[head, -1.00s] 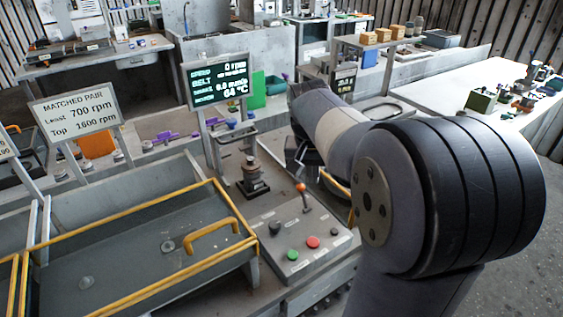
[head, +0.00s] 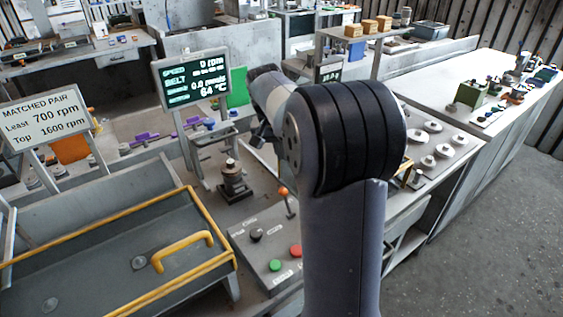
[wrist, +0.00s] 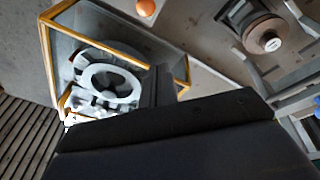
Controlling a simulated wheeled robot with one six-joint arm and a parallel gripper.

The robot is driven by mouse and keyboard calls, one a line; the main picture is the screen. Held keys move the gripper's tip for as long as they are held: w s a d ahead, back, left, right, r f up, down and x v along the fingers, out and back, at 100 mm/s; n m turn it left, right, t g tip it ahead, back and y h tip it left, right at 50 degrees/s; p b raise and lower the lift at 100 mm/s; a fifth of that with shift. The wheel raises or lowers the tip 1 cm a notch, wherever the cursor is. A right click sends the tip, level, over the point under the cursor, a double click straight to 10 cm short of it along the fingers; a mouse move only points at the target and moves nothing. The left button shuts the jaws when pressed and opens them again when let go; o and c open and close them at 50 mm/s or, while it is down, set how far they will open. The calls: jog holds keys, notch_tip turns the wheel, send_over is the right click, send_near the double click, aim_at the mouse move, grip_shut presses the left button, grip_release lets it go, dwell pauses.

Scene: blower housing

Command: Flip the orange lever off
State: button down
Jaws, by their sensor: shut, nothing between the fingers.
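The orange lever (head: 283,191) is a round orange knob on a thin dark stem, standing on the grey control panel (head: 240,235). Its stem leans slightly toward the back left. In the wrist view only its orange ball (wrist: 146,8) shows, at the top edge. My gripper (wrist: 158,82) is shut and empty, with its dark fingers pointing up in the wrist view, apart from the ball. In the head view my gripper (head: 260,137) is small and partly hidden by my arm, behind and above the panel.
The panel also has black (head: 256,235), green (head: 275,265) and red (head: 296,250) buttons. A display (head: 190,80) reads 0 rpm and 64 °C. A yellow-edged tray (head: 90,275) lies left. A dark spindle post (head: 234,182) stands behind the panel. A yellow-framed bin (wrist: 50,60) shows in the wrist view.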

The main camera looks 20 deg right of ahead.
aim_at(287, 202)
jog(key=f, duration=0.2)
jog(key=s+f+p, duration=0.1)
jog(key=f, duration=0.2)
jog(key=s+f+p, duration=0.1)
jog(key=f, duration=0.1)
jog(key=shift+f, duration=0.4)
jog(key=shift+s+a+f, duration=0.1)
jog(key=shift+s+a, duration=0.1)
jog(key=shift+s, duration=0.05)
jog(key=shift+b, duration=0.45)
jog(key=shift+s+t+b, duration=0.2)
jog(key=shift+t+b, duration=0.1)
jog(key=shift+t, duration=0.1)
